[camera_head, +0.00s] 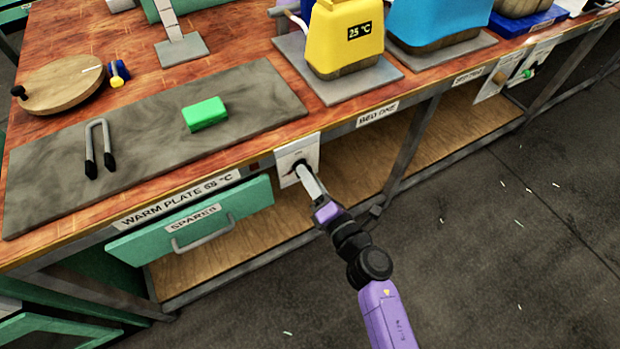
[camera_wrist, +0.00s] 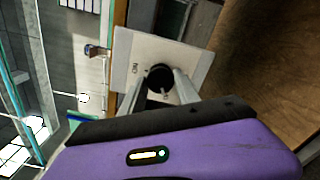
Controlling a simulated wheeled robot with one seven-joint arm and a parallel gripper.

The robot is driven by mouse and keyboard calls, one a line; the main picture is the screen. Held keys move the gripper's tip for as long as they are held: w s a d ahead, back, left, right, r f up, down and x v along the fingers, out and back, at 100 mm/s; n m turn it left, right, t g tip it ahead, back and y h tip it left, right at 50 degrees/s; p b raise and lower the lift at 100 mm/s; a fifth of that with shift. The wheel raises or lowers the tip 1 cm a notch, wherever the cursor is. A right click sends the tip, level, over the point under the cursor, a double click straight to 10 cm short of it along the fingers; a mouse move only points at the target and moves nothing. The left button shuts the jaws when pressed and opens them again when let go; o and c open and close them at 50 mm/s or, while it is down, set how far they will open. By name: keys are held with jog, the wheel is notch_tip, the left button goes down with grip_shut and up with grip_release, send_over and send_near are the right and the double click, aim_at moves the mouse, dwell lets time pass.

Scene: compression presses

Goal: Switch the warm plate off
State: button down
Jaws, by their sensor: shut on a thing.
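The warm plate (camera_head: 150,130) is a grey slab on the near left of the bench, with a "WARM PLATE" label (camera_head: 180,199) on the edge below it. A white switch panel (camera_head: 311,149) sits on the bench front, right of this label. It also shows in the wrist view (camera_wrist: 200,58), with a black round knob (camera_wrist: 160,76) and the word ON to the knob's left. My gripper (camera_head: 303,172) reaches the panel from the front, its fingers either side of the knob and shut on it in the wrist view (camera_wrist: 160,82). The fingers partly hide the knob and its lower markings.
A green block (camera_head: 205,114) and a black-tipped U-shaped tool (camera_head: 98,148) lie on the warm plate. A green SPARES drawer (camera_head: 240,202) juts out left of my gripper. A yellow press (camera_head: 345,35) stands above the BED ONE label. Open floor lies to the right.

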jog(key=shift+s+f+n, duration=0.1)
jog(key=shift+n, duration=0.2)
dwell(0.4)
jog(key=c, duration=0.9)
grip_release()
jog(key=v, duration=0.7)
jog(key=shift+s+d+p, duration=0.2)
jog(key=shift+s+p, duration=0.1)
jog(key=shift+p, duration=0.05)
